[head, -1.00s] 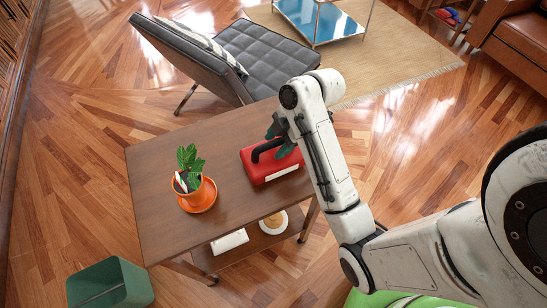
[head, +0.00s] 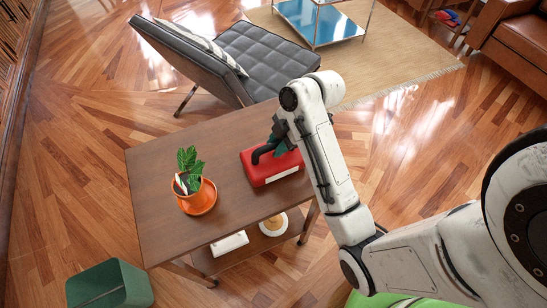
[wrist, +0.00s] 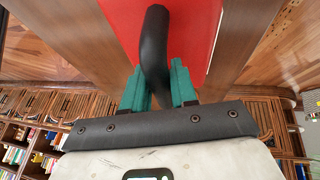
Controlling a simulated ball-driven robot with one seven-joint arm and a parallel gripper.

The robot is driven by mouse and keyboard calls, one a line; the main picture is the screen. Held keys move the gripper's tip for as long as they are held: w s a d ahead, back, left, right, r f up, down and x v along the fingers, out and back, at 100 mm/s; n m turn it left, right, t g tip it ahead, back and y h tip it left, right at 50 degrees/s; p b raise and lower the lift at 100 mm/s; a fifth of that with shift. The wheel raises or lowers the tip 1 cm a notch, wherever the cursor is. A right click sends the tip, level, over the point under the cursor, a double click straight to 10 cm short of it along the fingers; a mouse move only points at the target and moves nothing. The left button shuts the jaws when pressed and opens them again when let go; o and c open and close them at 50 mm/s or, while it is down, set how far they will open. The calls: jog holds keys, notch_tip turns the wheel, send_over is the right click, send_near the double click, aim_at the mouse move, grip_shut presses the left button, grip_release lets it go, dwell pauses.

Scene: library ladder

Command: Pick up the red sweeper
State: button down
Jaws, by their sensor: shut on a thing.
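The red sweeper (head: 257,170) has a red body with a black handle (head: 265,151) and a pale strip along its front. It rests on the brown wooden side table (head: 160,225), near the right end. My gripper (head: 279,143) is at the handle from above right. In the wrist view, the green fingers of my gripper (wrist: 161,85) are on both sides of the black handle (wrist: 154,45), shut on it. The red body (wrist: 190,15) shows behind the handle. My arm hides part of the table's right side.
An orange pot (head: 201,199) with a green plant stands on the tabletop, left of the sweeper. A white object (head: 230,243) and a round item (head: 273,224) lie on the lower shelf. A green bin (head: 112,286) is on the floor. A dark chair (head: 262,55) stands behind.

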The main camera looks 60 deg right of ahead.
dwell(0.4)
jog(key=shift+w+r, duration=0.1)
jog(key=shift+r, duration=0.8)
jog(key=s+a+r+p, duration=0.1)
jog(key=s+r+p, duration=1)
jog(key=s, duration=0.3)
jog(key=shift+r+p, duration=0.15)
jog(key=shift+p, duration=0.65)
